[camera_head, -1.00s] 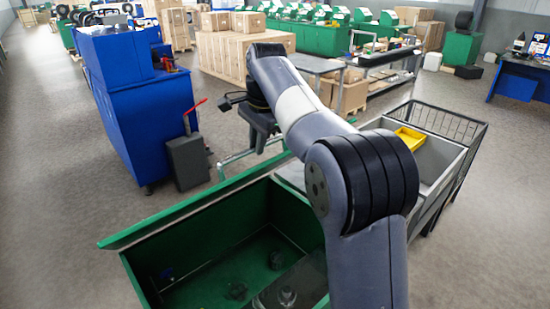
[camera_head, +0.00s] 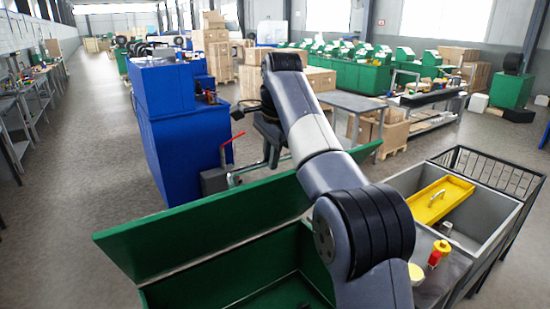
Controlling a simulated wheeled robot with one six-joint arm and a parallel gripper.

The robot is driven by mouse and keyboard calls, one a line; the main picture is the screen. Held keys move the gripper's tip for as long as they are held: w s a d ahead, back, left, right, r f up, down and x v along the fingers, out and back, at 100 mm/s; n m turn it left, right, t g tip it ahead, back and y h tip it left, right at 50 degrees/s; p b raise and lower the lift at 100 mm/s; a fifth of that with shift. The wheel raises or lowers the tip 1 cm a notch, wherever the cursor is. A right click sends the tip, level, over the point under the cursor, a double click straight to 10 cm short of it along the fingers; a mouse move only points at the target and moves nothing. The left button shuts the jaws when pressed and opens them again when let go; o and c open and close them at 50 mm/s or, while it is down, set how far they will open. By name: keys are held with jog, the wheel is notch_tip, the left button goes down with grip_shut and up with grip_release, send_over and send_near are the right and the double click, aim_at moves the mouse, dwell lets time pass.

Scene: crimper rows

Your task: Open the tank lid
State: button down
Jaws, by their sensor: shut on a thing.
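The tank (camera_head: 235,275) is a green box in the lower middle, with its inside showing. Its green lid (camera_head: 200,232) is raised along the far side, its broad inner face towards me. A grey bar handle (camera_head: 240,177) shows just beyond the lid's upper edge. My gripper (camera_head: 271,158) is at this handle, behind the lid's upper edge, and is shut on it. The fingertips are small and partly hidden by the lid, so the exact grip does not show. My arm covers the right part of the tank and lid.
A blue cabinet (camera_head: 185,140) stands beyond the lid to the left, with a dark box with a red lever (camera_head: 222,150) beside it. At right are a grey bin with a yellow tray (camera_head: 440,200), a red-yellow button (camera_head: 439,253) and a black wire rack (camera_head: 500,175). Open floor lies left.

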jog(key=shift+w+a+f, duration=0.1)
jog(key=shift+a+f, duration=0.05)
jog(key=shift+f, duration=0.35)
jog(key=c, duration=1.8)
grip_release()
jog(key=shift+w+a, duration=0.1)
jog(key=shift+o, duration=1)
jog(key=shift+w+a+f, duration=0.15)
jog(key=shift+w+a, duration=0.05)
jog(key=shift+w, duration=0.1)
jog(key=shift+o, duration=1)
jog(key=shift+s+d+r, duration=0.15)
jog(key=shift+r, duration=0.1)
jog(key=shift+d, duration=0.15)
